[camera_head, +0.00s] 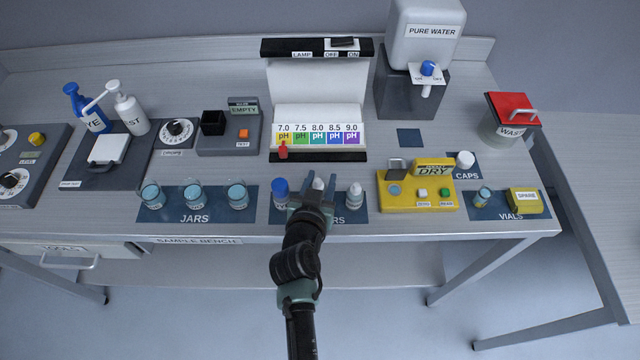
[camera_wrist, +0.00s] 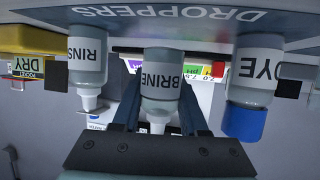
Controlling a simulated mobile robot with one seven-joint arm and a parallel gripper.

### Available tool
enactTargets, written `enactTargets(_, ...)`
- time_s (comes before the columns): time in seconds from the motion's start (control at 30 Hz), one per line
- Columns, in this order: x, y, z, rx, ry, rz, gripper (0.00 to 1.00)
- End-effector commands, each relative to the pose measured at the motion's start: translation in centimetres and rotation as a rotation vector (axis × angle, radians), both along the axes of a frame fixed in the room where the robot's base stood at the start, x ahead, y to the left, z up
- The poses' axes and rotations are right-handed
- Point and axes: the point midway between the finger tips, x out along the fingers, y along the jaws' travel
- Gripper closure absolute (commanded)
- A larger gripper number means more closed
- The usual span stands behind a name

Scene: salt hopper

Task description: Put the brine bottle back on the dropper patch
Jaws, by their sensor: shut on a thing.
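The brine bottle (camera_wrist: 162,75), white-labelled and pale, is between the fingers of my gripper (camera_wrist: 160,100) in the upside-down wrist view, and the gripper is shut on it. In the head view its pale top (camera_head: 318,184) shows between my gripper's (camera_head: 314,192) fingertips; the gripper hides the rest. The bottle looks upright over the middle of the dark blue dropper patch (camera_wrist: 190,17), which also shows in the head view (camera_head: 342,217). Its base appears at or very near the patch; I cannot tell whether it touches. The dye bottle (camera_wrist: 255,75) and rinse bottle (camera_wrist: 88,65) flank it.
In the head view the blue-capped dye bottle (camera_head: 281,192) is close left and the rinse bottle (camera_head: 354,195) close right. Jars (camera_head: 194,197) stand further left. A yellow meter (camera_head: 416,192) is to the right. The pH chart stand (camera_head: 318,135) is behind.

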Motion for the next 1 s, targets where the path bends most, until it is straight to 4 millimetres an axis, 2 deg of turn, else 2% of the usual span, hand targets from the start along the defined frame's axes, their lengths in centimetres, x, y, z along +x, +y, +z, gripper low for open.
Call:
enactTargets(0.03, 0.03, 0.03, -0.84, -0.001, 0.001, 0.0, 1.0)
enactTargets(0.1, 0.05, 0.06, -1.27, 0.0, -0.001, 0.001, 1.0)
enactTargets(0.53, 0.03, 0.01, -1.84, 0.001, -0.002, 0.001, 1.0)
enactTargets(0.57, 0.02, 0.01, -1.68, 0.001, -0.001, 0.001, 0.52)
enactTargets(0.7, 0.01, 0.02, -1.65, 0.0, -0.001, 0.001, 0.27)
enactTargets(1.0, 0.02, 0.02, -1.56, 0.0, -0.001, 0.001, 0.27)
